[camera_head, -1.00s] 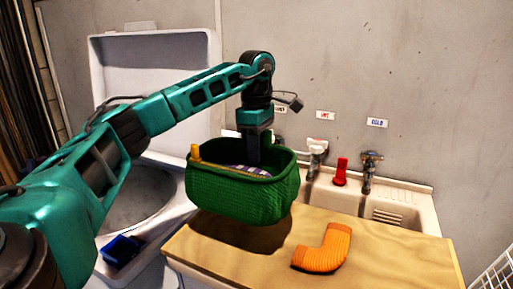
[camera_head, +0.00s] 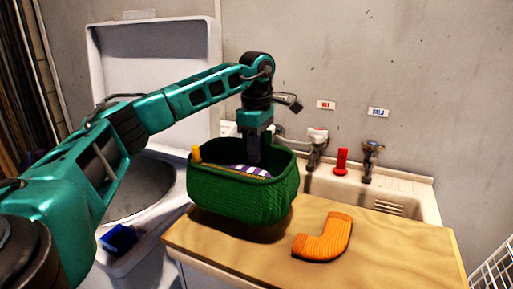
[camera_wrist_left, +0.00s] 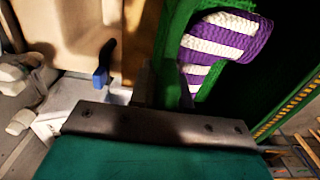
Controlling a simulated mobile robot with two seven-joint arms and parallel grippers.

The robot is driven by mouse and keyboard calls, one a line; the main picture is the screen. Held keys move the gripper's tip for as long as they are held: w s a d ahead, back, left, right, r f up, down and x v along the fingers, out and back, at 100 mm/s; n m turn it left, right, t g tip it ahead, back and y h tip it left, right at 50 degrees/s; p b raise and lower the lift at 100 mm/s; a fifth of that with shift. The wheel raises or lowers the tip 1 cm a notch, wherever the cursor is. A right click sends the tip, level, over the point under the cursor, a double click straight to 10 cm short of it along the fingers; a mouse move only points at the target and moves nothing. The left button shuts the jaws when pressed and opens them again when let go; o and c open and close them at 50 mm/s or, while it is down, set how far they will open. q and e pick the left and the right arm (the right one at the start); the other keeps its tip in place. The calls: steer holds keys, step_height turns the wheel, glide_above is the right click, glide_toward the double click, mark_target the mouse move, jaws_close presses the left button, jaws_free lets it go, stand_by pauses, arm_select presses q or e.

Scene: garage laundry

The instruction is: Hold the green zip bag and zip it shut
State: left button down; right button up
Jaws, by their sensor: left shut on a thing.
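The green bag (camera_head: 240,200) is open at the top and hangs in the air over the left part of the wooden counter. A yellow tab (camera_head: 196,154) stands up at its left end, and a yellowish zip strip (camera_wrist_left: 288,112) runs along one edge in the wrist view. A purple-and-white striped sock (camera_wrist_left: 225,38) lies inside. My left gripper (camera_head: 254,154) points down and is shut on the bag's far rim; the wrist view shows green cloth beside its fingers. The fingertips are partly hidden by the bag. My right gripper is in no view.
An orange ribbed sock (camera_head: 322,238) lies on the wooden counter (camera_head: 400,262). Behind it are a sink (camera_head: 400,192), taps and a red object (camera_head: 341,161). An open white washer (camera_head: 150,85) stands left, with a blue object (camera_head: 119,238) on its front edge. Counter room is free at right.

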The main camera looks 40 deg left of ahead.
arm_select(q)
steer(key=shift+f+b, duration=0.9)
steer(key=shift+f, duration=1.25)
steer(key=shift+f, duration=0.15)
stand_by(0.5)
steer(key=c, duration=1)
jaws_free()
step_height(320, 180, up, 12)
steer(key=shift+r, duration=0.1)
